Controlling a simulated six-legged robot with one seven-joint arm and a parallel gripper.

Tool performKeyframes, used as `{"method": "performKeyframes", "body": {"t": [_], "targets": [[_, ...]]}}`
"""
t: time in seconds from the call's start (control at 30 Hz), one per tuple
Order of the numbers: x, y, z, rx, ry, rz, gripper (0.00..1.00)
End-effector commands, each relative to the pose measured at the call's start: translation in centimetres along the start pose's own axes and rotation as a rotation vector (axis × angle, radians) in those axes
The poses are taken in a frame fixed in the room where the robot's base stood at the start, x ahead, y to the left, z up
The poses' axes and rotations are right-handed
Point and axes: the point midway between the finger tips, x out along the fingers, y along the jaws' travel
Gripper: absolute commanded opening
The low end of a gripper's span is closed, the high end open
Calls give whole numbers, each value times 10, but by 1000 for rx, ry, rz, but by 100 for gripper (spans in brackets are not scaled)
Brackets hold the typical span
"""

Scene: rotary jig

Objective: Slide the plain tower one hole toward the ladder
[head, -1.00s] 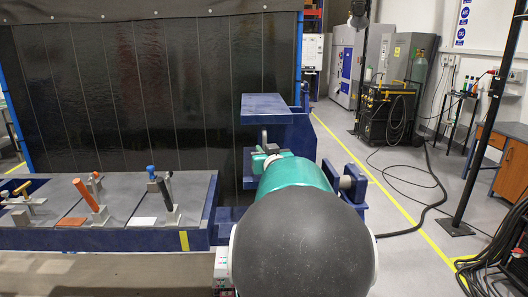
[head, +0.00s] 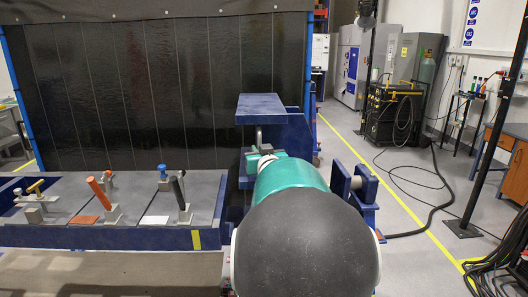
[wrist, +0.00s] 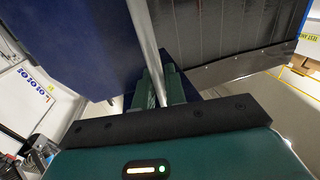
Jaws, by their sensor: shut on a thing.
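A blue tower (head: 290,135) with a flat blue plate (head: 262,108) stands just right of the bench. I take it to be the plain tower. A grey bar (head: 260,135) shows below the plate. My gripper (head: 263,154) is at this bar, partly hidden behind my arm. In the wrist view, my gripper's green fingers (wrist: 161,85) are shut on the grey bar (wrist: 147,35), with a broad blue panel (wrist: 70,45) to its left. My arm hides the tower's lower part and its holes. I cannot pick out the ladder.
A dark curtain (head: 150,90) hangs behind. A blue bracket (head: 364,182) sits right of my arm. Cables lie on the floor at right; much floor there is clear.

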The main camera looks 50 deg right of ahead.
Motion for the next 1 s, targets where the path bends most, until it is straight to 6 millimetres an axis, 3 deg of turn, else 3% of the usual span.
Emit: {"method": "performKeyframes", "body": {"t": [0.2, 0.23, 0.3, 0.33, 0.67, 0.83, 1.0], "targets": [[-1, 4, 0, 0, -1, 2, 0], [-1, 4, 0, 0, -1, 2, 14], [-1, 5, 0, 0, -1, 3, 28], [-1, 5, 0, 0, -1, 3, 29], [-4, 6, 0, 1, 0, 5, 29], [-24, 5, -2, 2, 2, 5, 29], [-57, 4, -1, 3, 2, 5, 29]]}}
